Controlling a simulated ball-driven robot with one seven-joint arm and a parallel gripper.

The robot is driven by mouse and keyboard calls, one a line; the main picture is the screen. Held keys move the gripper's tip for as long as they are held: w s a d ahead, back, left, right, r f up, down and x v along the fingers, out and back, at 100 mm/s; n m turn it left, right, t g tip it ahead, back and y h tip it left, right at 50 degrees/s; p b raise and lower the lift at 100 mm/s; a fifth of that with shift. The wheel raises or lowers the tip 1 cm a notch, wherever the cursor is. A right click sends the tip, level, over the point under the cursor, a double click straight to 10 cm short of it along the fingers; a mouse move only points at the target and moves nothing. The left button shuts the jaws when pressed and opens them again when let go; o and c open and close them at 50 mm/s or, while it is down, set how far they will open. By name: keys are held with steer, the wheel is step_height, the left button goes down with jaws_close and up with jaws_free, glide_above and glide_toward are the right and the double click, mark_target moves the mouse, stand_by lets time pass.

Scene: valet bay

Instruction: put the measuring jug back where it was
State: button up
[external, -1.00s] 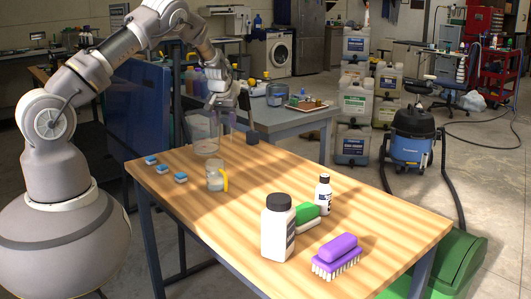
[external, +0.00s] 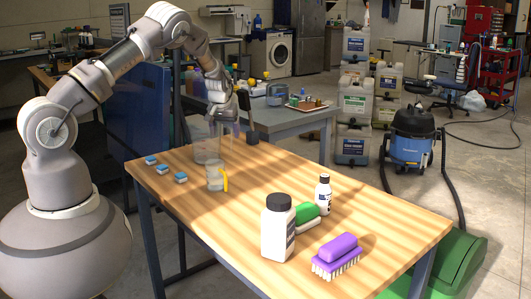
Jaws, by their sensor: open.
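A small clear jug with a yellow handle (external: 216,177) stands upright on the wooden table (external: 330,190), handle to the right. A larger clear container (external: 207,147) stands behind it near the table's far left corner. My gripper (external: 222,128) is open and points down at the larger container's upper right side, behind the small jug. The clear wall and the fingers overlap in the picture, so I cannot tell whether they touch.
Several blue-and-white sponges (external: 163,169) lie to the left. A white bottle with a black lid (external: 277,228), a smaller bottle (external: 323,194), a green block (external: 307,213) and a purple brush (external: 337,255) stand at the front right. The table's middle is clear.

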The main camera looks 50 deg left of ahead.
steer(key=p+v, duration=0.4)
steer(key=v, duration=0.8)
steer(key=shift+r, duration=0.25)
steer(key=d+r+m+t+h, duration=0.1)
steer(key=d+r+m+t, duration=0.3)
steer(key=r, duration=1.2)
steer(key=d+r+t, duration=0.3)
steer(key=d+r, duration=0.3)
steer(key=r, duration=1.1)
steer(key=s+d+r+m+t, duration=0.1)
steer(key=s+d+r, duration=0.2)
steer(key=s+r, duration=0.2)
steer(key=s+d+r+m+t+h, duration=0.1)
steer(key=s+r, duration=0.5)
steer(key=r, duration=0.6)
steer(key=s+d+r+m+t, duration=0.1)
steer(key=s+d+r+t, duration=0.2)
steer(key=r, duration=0.6)
steer(key=s+d, duration=0.2)
steer(key=shift+s+d+m+h, duration=0.25)
steer(key=shift+d+m+h, duration=0.05)
steer(key=shift+d+h, duration=0.1)
